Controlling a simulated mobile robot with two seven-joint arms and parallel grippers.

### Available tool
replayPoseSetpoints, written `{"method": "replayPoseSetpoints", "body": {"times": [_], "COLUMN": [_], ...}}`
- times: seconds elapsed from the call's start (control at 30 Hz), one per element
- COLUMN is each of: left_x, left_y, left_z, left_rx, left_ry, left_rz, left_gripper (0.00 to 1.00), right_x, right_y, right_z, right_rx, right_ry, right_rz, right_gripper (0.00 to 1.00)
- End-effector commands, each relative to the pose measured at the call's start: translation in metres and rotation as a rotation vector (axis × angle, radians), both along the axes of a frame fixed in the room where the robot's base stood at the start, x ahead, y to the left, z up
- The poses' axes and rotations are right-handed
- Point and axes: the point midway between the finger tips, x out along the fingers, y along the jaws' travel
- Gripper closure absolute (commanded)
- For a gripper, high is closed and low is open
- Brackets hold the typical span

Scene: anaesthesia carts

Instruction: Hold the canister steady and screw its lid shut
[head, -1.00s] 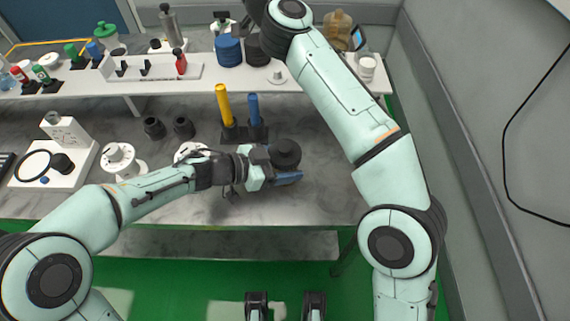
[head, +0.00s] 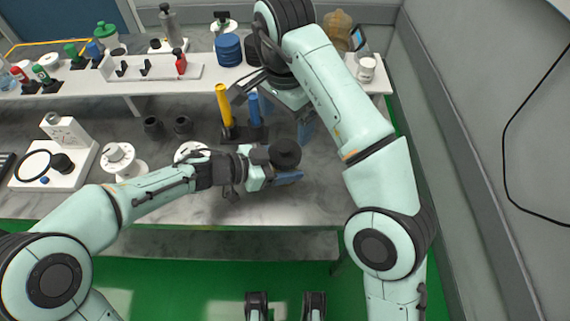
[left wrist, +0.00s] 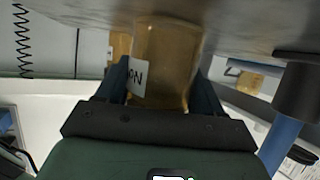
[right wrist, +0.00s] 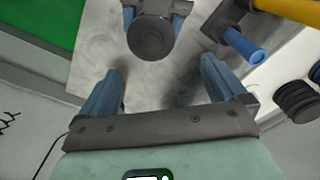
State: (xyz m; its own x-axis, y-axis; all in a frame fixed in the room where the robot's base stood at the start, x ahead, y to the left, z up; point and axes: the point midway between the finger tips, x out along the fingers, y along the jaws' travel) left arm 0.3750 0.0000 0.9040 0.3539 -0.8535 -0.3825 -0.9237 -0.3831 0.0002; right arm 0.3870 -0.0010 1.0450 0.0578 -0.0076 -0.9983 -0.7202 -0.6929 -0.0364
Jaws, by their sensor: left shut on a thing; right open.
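The canister (left wrist: 165,65) is amber with a white label and stands between my left gripper's fingers in the left wrist view. My left gripper (head: 281,172) is shut on it low over the table. A dark round lid (head: 286,152) sits at the canister's top and hides most of it from above. The lid also shows in the right wrist view (right wrist: 152,37); whether it is tight, I cannot tell. My right gripper (right wrist: 160,82) is open and empty, with the lid ahead of its fingers and apart from them. In the head view its arm partly hides it.
A yellow post (head: 224,104) and a blue post (head: 253,105) stand in dark holders just left of my right gripper. Dark discs (right wrist: 298,100) lie on the raised shelf (head: 205,84) behind. The table right of the canister is clear.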

Motion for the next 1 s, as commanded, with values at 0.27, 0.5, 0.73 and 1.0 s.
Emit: {"method": "replayPoseSetpoints", "body": {"times": [0.27,0.5,0.73,1.0], "left_x": [0.0,0.0,0.0,0.0], "left_y": [0.0,0.0,0.0,0.0], "left_z": [0.0,0.0,0.0,0.0], "left_rx": [-0.001,-0.001,-0.001,-0.001], "left_ry": [0.0,0.0,0.0,0.0], "left_rz": [0.0,0.0,0.0,0.0], "left_gripper": [1.0,1.0,1.0,1.0], "right_x": [-0.013,-0.012,-0.012,-0.013], "right_y": [0.002,0.002,0.001,0.001], "right_z": [0.0,-0.001,-0.016,-0.051], "right_rx": [0.008,0.006,0.004,0.004], "right_ry": [0.062,0.06,0.059,0.059], "right_rz": [0.022,0.021,0.021,0.02], "right_gripper": [0.02,0.02,0.02,0.02]}}
